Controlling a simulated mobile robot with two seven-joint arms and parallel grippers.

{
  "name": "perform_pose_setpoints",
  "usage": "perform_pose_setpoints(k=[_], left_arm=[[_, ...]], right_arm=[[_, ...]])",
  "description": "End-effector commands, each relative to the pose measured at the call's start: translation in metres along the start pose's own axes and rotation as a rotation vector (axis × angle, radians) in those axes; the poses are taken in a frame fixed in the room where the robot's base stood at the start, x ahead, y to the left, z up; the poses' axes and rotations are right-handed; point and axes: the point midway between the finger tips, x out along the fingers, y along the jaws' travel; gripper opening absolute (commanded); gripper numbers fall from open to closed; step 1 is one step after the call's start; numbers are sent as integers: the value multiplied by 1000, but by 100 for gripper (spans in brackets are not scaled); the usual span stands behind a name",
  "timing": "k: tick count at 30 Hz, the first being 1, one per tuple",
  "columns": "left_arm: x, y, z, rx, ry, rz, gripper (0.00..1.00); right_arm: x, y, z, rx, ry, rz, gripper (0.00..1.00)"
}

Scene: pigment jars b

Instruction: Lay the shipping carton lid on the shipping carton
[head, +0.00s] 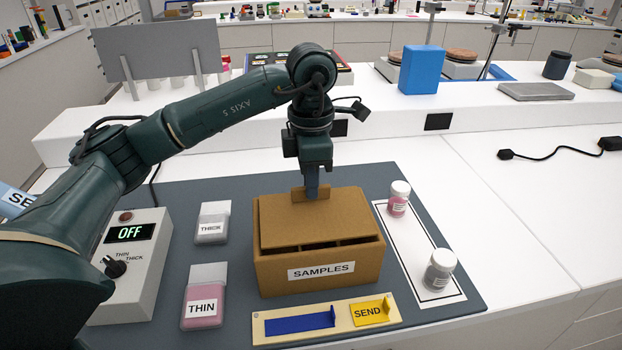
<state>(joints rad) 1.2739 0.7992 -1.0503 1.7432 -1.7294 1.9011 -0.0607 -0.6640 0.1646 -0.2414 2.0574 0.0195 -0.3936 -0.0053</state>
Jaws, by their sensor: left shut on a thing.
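The brown shipping carton (268,280), labelled SAMPLES, stands on the dark grey mat. The brown carton lid (300,225) is over the carton, set toward its back and left. A dark gap with parts of the interior shows along the carton's front and right. My left gripper (312,188) points down and is shut on the raised tab of the lid. I cannot tell whether the lid touches the carton's rim. My right gripper is not in view.
A THICK jar (212,228) and a THIN jar (205,300) stand left of the carton, beside the OFF control box (135,270). Two small jars, one pink (398,203) and one grey (440,270), stand on the right. The SEND slider board (290,325) lies in front.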

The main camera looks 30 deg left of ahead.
Motion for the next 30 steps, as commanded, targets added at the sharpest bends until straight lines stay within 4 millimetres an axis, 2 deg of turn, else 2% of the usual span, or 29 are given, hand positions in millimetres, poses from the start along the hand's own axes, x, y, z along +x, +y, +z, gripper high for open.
perform_pose_setpoints(k=[19,20,21,28,30], left_arm=[[14,0,0,0,0,0,0],[13,0,0,0,0,0,12],[13,0,0,0,0,0,16],[13,0,0,0,0,0,35],[13,0,0,0,0,0,36]], right_arm=[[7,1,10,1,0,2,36],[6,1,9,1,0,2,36],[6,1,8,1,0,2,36],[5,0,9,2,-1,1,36],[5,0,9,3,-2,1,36]])
